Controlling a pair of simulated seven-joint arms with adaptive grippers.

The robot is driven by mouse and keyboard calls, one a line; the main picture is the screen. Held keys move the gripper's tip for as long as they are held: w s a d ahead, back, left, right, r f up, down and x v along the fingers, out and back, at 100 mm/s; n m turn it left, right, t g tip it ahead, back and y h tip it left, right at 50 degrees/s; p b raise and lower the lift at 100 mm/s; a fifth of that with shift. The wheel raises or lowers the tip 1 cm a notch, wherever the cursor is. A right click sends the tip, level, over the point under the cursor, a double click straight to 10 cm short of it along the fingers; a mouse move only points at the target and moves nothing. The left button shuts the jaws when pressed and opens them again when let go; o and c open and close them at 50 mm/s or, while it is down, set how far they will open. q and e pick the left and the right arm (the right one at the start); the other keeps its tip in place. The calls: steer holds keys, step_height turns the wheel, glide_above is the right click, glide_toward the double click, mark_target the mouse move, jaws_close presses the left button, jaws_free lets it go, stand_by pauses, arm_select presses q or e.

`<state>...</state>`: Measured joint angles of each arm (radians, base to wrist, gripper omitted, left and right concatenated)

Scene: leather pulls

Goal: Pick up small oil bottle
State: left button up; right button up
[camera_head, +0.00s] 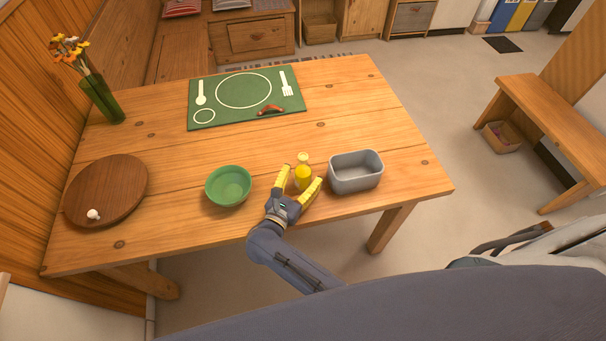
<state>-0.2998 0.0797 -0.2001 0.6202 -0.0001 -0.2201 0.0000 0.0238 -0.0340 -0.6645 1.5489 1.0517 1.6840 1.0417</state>
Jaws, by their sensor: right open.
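The small oil bottle (303,172) is yellow with a pale top and stands upright on the wooden table, between the green bowl and the grey bin. My right gripper (298,181) reaches in from the front edge of the table. Its yellow fingers are open, one on the left and one on the right of the bottle. I cannot tell whether either finger touches it. The lower part of the bottle is close to the fingers. My left gripper is not in view.
A green bowl (228,186) is left of the bottle and a grey bin (356,183) is close on its right. The table's middle is clear.

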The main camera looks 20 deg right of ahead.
steer(key=shift+w+d, duration=0.25)
steer(key=shift+w, duration=0.05)
steer(key=shift+c, duration=0.3)
steer(key=c, duration=1.3)
steer(key=shift+c, duration=0.9)
steer(key=shift+r, duration=0.15)
